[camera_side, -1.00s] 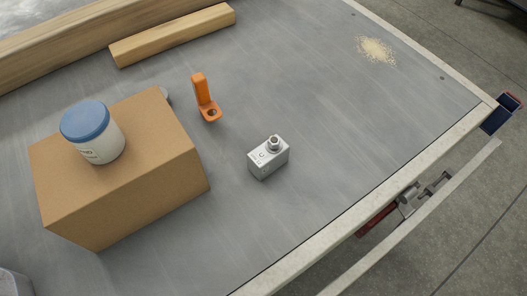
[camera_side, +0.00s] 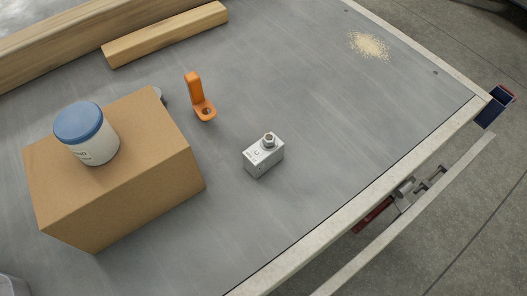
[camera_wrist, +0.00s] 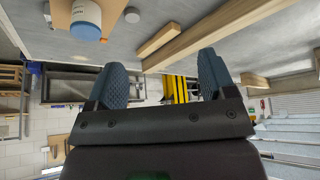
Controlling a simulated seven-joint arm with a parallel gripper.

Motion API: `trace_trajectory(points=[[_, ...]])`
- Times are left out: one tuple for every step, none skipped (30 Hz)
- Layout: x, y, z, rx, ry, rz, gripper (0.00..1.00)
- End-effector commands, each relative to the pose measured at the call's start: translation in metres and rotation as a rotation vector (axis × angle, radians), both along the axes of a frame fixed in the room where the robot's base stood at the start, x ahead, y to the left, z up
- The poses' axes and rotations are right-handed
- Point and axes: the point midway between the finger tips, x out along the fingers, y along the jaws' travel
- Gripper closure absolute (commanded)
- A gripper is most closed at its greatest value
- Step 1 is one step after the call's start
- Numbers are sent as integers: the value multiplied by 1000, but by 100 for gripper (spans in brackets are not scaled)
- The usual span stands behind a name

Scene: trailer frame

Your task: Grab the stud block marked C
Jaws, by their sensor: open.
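The stud block marked C (camera_side: 264,157) is a small silver-grey metal block with a round stud on top. It stands on the grey trailer bed near the middle of the side view, apart from other things. My gripper (camera_wrist: 165,78) shows in the wrist view with its two dark blue ribbed fingers spread wide and nothing between them. It is not in the side view, and the block is not visible in the wrist view, so the distance between them cannot be told.
An orange bracket (camera_side: 197,92) stands behind and left of the block. A cardboard box (camera_side: 140,193) carries a blue-lidded jar (camera_side: 98,147) at left. Timber beams (camera_side: 165,33) lie at the back. Sawdust (camera_side: 369,45) lies far right. The bed's edge rail (camera_side: 340,218) runs along the right; bed around the block is clear.

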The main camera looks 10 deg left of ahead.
Motion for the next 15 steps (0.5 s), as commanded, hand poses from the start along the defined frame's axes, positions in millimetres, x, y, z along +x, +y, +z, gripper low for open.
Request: trace_trajectory(points=[[1, 0, 10, 0, -6, 0, 23], [1, 0, 16, 0, -7, 0, 23], [1, 0, 24, 0, -6, 0, 23], [1, 0, 30, 0, -6, 0, 23], [1, 0, 37, 0, -7, 0, 23], [1, 0, 47, 0, -7, 0, 23], [9, -10, 44, -26, -22, 10, 23], [17, -19, 44, -51, -38, 21, 23], [26, -30, 46, -85, -62, 35, 23], [33, -38, 47, -112, -79, 47, 23], [40, -47, 48, -143, -96, 59, 23], [49, -59, 50, -186, -118, 75, 23], [55, -69, 51, -222, -132, 87, 23], [62, -80, 52, -264, -146, 103, 23], [71, -96, 53, -323, -165, 125, 23]])
